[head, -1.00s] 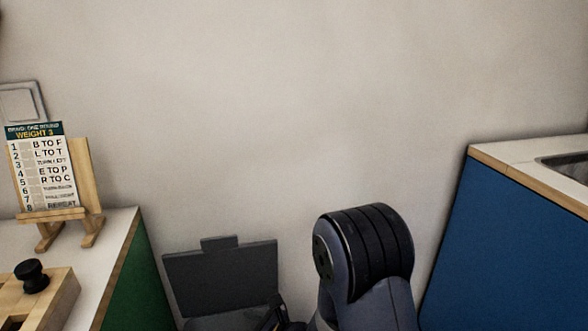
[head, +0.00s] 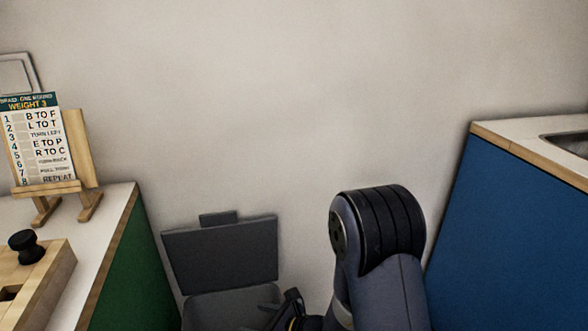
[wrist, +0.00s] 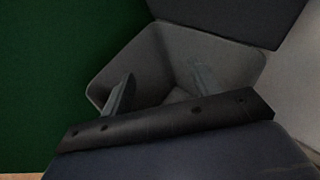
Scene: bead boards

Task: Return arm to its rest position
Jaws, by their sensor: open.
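My arm's bent dark joint rises at the bottom of the head view, right of centre. My gripper (wrist: 163,90) shows in the wrist view with its two grey fingers spread apart and nothing between them. Behind the fingers is the open mouth of a grey bin (wrist: 240,62). I cannot tell how deep the fingertips are relative to its rim. In the head view a dark part of my arm's end shows low, beside the bin, and the fingers cannot be made out.
The bin's raised lid (head: 222,254) stands against the wall, between a green-sided counter (head: 130,265) at left and a blue-sided counter (head: 520,215) at right. The left counter bears an instruction card (head: 38,145) on an easel and a wooden board (head: 45,285) with a black knob (head: 27,246).

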